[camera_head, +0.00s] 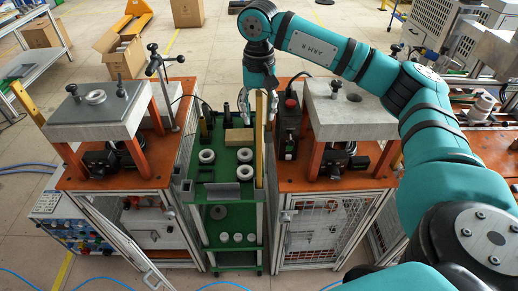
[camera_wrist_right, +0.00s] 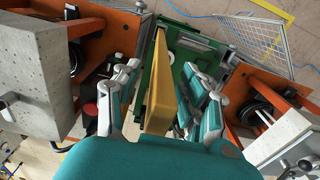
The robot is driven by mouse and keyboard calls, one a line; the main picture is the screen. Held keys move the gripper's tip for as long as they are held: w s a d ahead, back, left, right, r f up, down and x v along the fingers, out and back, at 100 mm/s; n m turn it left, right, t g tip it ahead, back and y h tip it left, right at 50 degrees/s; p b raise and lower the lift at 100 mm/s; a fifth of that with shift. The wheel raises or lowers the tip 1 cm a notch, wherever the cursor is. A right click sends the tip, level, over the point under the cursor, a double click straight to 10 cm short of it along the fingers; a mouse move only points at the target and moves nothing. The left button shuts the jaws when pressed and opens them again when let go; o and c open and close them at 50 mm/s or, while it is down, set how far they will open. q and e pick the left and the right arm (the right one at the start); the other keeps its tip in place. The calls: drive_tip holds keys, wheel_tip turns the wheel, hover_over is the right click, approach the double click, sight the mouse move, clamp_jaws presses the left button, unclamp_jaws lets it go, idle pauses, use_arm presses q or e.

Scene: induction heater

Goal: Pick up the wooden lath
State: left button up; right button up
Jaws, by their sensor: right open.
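A yellow wooden lath (camera_head: 260,150) stands upright at the right edge of the green cart in the head view. It also shows in the right wrist view (camera_wrist_right: 161,90), running lengthwise between the fingers. My right gripper (camera_head: 259,106) is open at the lath's upper end. In the right wrist view its two fingers (camera_wrist_right: 162,70) lie on either side of the lath, with a gap visible on the right; contact on the left cannot be told. My left gripper is not in view.
The green cart (camera_head: 229,218) carries several pale rings and a wooden block (camera_head: 239,137). Orange-framed stations with grey slabs (camera_head: 97,108) (camera_head: 350,112) stand close on both sides. A red-topped control box (camera_head: 290,110) is just right of the lath. Another yellow piece (camera_head: 28,103) stands far left.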

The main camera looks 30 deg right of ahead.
drive_tip(key=shift+f, duration=0.7)
clamp_jaws()
